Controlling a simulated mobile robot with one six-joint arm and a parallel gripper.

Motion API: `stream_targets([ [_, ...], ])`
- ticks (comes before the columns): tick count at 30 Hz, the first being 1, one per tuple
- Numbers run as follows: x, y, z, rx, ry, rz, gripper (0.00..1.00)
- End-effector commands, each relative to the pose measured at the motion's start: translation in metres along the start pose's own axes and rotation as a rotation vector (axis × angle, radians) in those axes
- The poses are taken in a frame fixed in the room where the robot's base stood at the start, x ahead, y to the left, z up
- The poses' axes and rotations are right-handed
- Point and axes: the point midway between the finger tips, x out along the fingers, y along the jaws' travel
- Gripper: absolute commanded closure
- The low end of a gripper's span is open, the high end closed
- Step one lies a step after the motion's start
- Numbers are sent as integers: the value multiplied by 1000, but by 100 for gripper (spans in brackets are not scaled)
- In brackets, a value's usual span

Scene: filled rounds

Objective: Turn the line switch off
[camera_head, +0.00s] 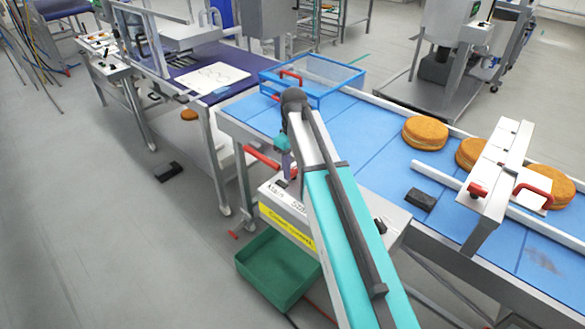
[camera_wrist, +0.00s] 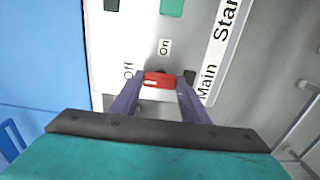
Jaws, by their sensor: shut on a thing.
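The line switch has a red handle (camera_wrist: 158,79) on a pale control panel (camera_wrist: 105,45) in the wrist view. The "On" label lies just above the handle and the "Off" label to its left. I cannot tell which label the handle is set to. My gripper (camera_wrist: 159,82) has its two purple fingers shut on the handle, one on each side. In the head view my gripper (camera_head: 289,172) is at the top of the white control box (camera_head: 285,205), which carries a yellow label. My arm hides part of the box there.
A blue conveyor (camera_head: 380,120) with several orange-brown rounds (camera_head: 425,133) runs behind and right of the box. A blue-rimmed clear bin (camera_head: 318,75) stands on it. A green crate (camera_head: 275,270) is on the floor below. A red bar (camera_head: 262,158) is left of my gripper.

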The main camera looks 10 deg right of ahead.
Motion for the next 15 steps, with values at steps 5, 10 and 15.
stream_targets([
  [5,0,-1,0,-17,0,-2,82],
  [10,0,-1,0,-17,0,-3,82],
  [15,0,-1,0,-16,1,-3,44],
])
